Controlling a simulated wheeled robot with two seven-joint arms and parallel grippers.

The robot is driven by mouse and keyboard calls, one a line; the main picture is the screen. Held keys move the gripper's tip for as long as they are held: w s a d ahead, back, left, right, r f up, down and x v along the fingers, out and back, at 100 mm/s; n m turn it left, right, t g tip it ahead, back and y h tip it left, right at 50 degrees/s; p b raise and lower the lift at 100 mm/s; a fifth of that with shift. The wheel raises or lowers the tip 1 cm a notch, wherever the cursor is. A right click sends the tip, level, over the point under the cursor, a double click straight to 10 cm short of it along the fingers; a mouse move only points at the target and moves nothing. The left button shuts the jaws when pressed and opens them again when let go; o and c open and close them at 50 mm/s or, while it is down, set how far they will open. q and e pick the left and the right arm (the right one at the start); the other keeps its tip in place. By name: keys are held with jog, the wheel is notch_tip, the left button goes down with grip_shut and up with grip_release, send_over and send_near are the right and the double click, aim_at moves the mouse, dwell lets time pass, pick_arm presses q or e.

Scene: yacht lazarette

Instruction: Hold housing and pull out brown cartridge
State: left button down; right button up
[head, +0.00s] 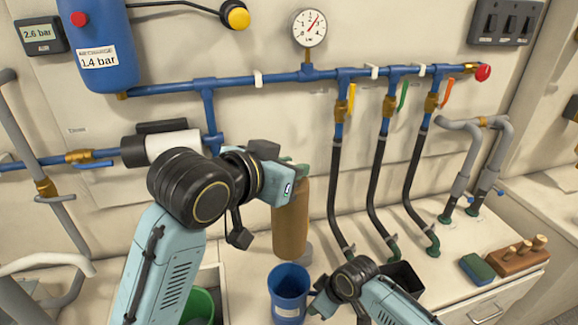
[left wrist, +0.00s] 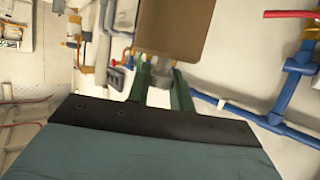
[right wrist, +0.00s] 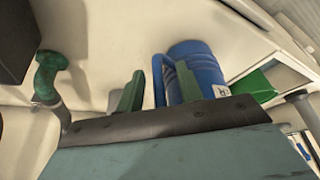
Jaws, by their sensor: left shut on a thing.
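The brown cylindrical cartridge (head: 290,220) hangs upright over the blue housing (head: 289,293) in the head view. Its lower end is above the housing's open rim, and the housing looks empty inside. My left gripper (head: 288,172) is shut on the cartridge's grey top; in the left wrist view the grey neck sits between the green fingers (left wrist: 161,85) below the brown body (left wrist: 176,25). My right gripper (head: 320,295) is at the housing's right side. In the right wrist view its fingers (right wrist: 158,92) are apart, with the housing's blue handle (right wrist: 158,78) between them, gaps showing.
A green bucket (head: 198,305) is at lower left. Black hoses (head: 375,190) run down to the bench behind. A dark box (head: 403,278) stands beside my right gripper. A sponge (head: 477,269) and a wooden block with pegs (head: 515,260) lie at the right.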

jog(key=v, duration=1.2)
jog(key=shift+w, duration=0.1)
jog(key=o, duration=1.2)
jog(key=shift+a, duration=0.1)
jog(key=shift+r, duration=0.1)
